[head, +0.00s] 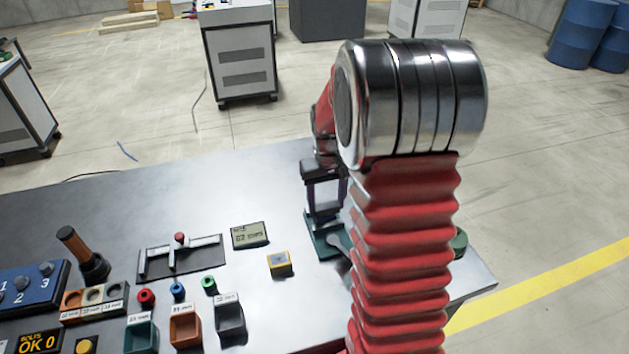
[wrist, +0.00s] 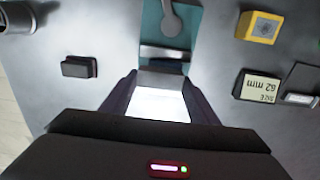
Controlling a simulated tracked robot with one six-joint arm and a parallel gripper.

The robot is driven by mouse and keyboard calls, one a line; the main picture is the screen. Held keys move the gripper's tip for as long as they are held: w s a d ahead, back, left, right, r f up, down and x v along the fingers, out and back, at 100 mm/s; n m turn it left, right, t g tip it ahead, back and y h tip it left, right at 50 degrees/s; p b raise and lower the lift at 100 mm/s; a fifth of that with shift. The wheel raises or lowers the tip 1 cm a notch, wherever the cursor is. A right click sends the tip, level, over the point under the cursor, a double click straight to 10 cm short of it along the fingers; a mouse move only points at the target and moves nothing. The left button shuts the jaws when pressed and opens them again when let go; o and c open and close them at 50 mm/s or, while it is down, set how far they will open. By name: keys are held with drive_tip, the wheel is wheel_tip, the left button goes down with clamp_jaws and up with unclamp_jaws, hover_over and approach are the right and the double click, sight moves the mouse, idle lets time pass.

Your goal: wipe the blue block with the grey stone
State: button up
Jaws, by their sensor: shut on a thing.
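My gripper (wrist: 158,108) is shut on a pale, brightly lit block (wrist: 158,101) with a grey strip along its far edge; I cannot tell whether it is the grey stone. In the head view my gripper (head: 325,202) is upright above a teal plate (head: 318,241) and partly hidden by my arm. The plate (wrist: 152,22) lies just beyond the fingers in the wrist view, with a grey round-ended piece on it. I cannot tell whether the held block touches it. A small dark grey block (wrist: 79,67) lies left of the fingers. No clearly blue block shows.
A slotted lever panel (head: 181,255), small bins (head: 185,329) and a joystick (head: 82,253) fill the table's left. Bare table lies behind them.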

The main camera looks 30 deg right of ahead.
drive_tip(key=shift+w+a, duration=0.2)
drive_tip(key=shift+a, duration=0.6)
drive_tip(key=shift+w+a, duration=0.15)
drive_tip(key=shift+a, duration=0.6)
drive_tip(key=shift+w+a+r, duration=0.1)
drive_tip(key=shift+a, duration=0.15)
drive_tip(key=shift+d+r, duration=0.1)
drive_tip(key=shift+r, duration=3.95)
drive_tip(key=shift+d, duration=0.1)
